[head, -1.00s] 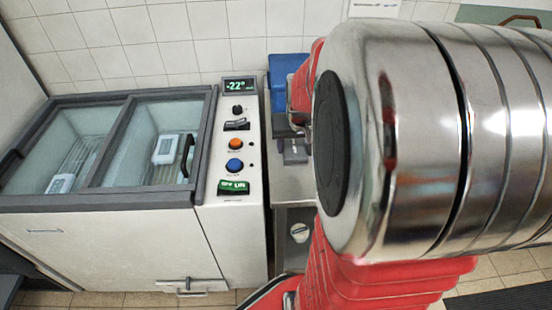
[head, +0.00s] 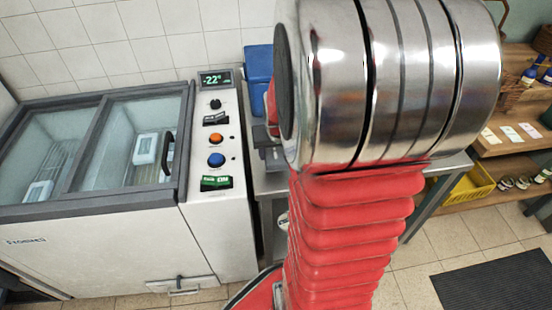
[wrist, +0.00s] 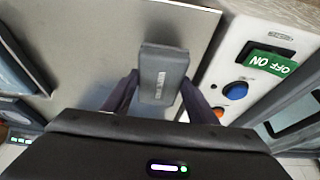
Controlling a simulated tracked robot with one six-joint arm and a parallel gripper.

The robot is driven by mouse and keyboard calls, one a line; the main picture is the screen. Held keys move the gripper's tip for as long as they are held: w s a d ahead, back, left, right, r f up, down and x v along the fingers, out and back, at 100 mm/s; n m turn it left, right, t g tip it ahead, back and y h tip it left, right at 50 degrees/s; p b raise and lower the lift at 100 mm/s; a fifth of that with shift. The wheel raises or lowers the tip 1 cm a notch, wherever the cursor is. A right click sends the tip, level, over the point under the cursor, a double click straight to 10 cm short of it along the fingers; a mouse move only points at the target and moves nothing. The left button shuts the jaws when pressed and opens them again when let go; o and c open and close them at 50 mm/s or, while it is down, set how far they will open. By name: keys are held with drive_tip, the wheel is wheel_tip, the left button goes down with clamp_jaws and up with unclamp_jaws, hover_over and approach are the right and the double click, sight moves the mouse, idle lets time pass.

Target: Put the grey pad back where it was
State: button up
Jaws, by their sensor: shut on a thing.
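The grey pad (wrist: 164,72) is a dark grey block with small pale lettering, seen in the middle of the wrist view. My gripper (wrist: 160,88) is shut on it, one finger on each side. The pad shows over the steel tabletop (wrist: 95,35), beside the freezer's control panel; I cannot tell whether it touches the top. In the head view my arm hides most of the gripper. A small grey shape (head: 271,158) shows at the tabletop, left of my arm, but I cannot tell how much is pad.
A chest freezer (head: 100,245) with glass lids stands left of the table; its control panel (head: 214,120) has orange and blue buttons and a green switch. A blue container (head: 258,70) is at the table's back. A yellow crate (head: 470,190) and wooden shelves (head: 515,140) are at right.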

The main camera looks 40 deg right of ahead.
sight(276, 157)
drive_tip(key=shift+f, duration=1.85)
drive_tip(key=o, duration=1.1)
drive_tip(key=shift+f, duration=0.1)
drive_tip(key=v, duration=1.2)
drive_tip(key=shift+a, duration=0.15)
